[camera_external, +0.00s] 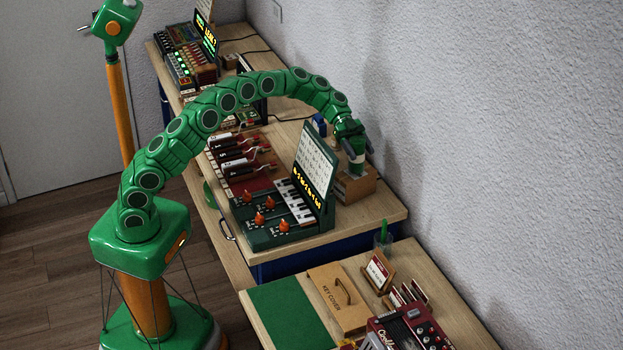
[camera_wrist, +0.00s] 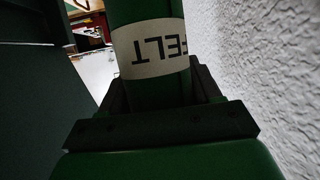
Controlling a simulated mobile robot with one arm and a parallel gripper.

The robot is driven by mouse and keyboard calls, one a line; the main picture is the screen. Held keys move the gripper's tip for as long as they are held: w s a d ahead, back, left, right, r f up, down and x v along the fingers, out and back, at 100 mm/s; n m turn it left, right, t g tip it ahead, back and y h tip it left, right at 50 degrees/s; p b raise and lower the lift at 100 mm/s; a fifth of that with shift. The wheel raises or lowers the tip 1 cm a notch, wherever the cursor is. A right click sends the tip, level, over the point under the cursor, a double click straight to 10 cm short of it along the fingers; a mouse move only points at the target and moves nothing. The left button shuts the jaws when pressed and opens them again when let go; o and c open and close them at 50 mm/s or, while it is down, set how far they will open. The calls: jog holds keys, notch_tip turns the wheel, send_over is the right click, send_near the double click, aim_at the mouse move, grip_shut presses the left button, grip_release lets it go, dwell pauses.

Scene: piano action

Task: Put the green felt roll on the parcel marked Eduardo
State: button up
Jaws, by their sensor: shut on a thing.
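The green felt roll (camera_wrist: 148,12) has a white band reading FELT. It stands between the fingers of my gripper (camera_wrist: 158,95) in the wrist view. In the external view my gripper (camera_external: 352,143) points down over a brown box (camera_external: 355,189) by the wall. The pale band of the roll shows just below the fingers, with its lower end at the box; I cannot tell whether it is inside it. No parcel with the name Eduardo can be read in either view.
A dark green console (camera_external: 270,236) with a raised panel (camera_external: 315,160) stands left of the box. The wall is close on the right. A nearer table holds a green mat (camera_external: 290,315), a key cover box (camera_external: 340,297) and a red device (camera_external: 412,330).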

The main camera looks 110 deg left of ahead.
jog(key=shift+f, duration=0.65)
jog(key=o, duration=1.1)
jog(key=shift+c, duration=0.2)
jog(key=shift+s+a+r, duration=0.15)
jog(key=shift+s+r, duration=0.05)
jog(key=v, duration=1.1)
jog(key=shift+s+a+r, duration=0.15)
